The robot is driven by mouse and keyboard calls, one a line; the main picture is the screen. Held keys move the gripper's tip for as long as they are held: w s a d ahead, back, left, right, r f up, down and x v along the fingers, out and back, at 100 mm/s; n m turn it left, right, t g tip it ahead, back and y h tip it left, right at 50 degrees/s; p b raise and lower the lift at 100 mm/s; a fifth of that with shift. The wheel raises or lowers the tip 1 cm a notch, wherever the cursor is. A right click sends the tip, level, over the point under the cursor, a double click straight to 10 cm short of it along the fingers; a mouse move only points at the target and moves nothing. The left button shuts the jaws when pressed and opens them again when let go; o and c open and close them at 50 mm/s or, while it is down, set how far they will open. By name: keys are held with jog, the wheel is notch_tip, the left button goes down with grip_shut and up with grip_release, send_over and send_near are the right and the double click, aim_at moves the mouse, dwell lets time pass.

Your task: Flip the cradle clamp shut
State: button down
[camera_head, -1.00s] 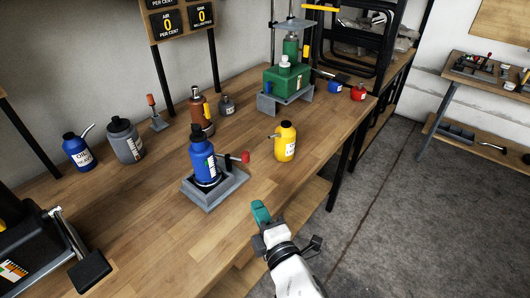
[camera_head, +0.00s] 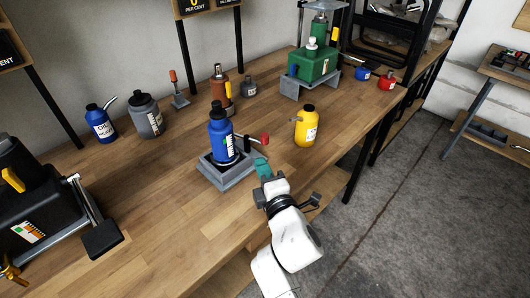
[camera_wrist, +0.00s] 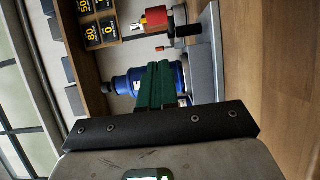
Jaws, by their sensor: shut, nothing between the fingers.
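The blue bottle (camera_head: 221,137) stands upright in the grey cradle (camera_head: 232,182) on the wooden bench. The clamp's lever with its red knob (camera_head: 264,139) sticks out to the right of the bottle. My gripper (camera_head: 261,167), with teal fingers, is shut and empty, just below the knob in the head view; I cannot tell whether they touch. In the wrist view the shut fingers (camera_wrist: 158,85) cover part of the blue bottle (camera_wrist: 125,84), with the grey cradle (camera_wrist: 206,70) behind. Two red parts show above them there; I cannot tell which is the knob.
A yellow bottle (camera_head: 306,126) stands right of the cradle. A green machine (camera_head: 314,66) is at the back right. A grey bottle (camera_head: 146,116) and another blue bottle (camera_head: 100,123) stand at the left. A black machine (camera_head: 40,205) is front left. Bare bench lies before the cradle.

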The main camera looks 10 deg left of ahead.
jog(key=x, duration=0.3)
jog(key=shift+w+a+b, duration=0.1)
jog(key=shift+b, duration=0.2)
jog(key=shift+w+d+r+p, duration=0.1)
jog(key=shift+w+d+p, duration=0.15)
jog(key=shift+w, duration=0.35)
jog(key=shift+w+d+p, duration=0.2)
jog(key=shift+w+p, duration=0.15)
jog(key=shift+w, duration=0.25)
jog(key=shift+w+d, duration=0.2)
jog(key=shift+w, duration=0.5)
jog(key=shift+w+d+y+p, duration=0.15)
jog(key=shift+d+y+p, duration=0.15)
jog(key=shift+p, duration=0.3)
jog(key=shift+a+n, duration=0.1)
jog(key=shift+n, duration=0.2)
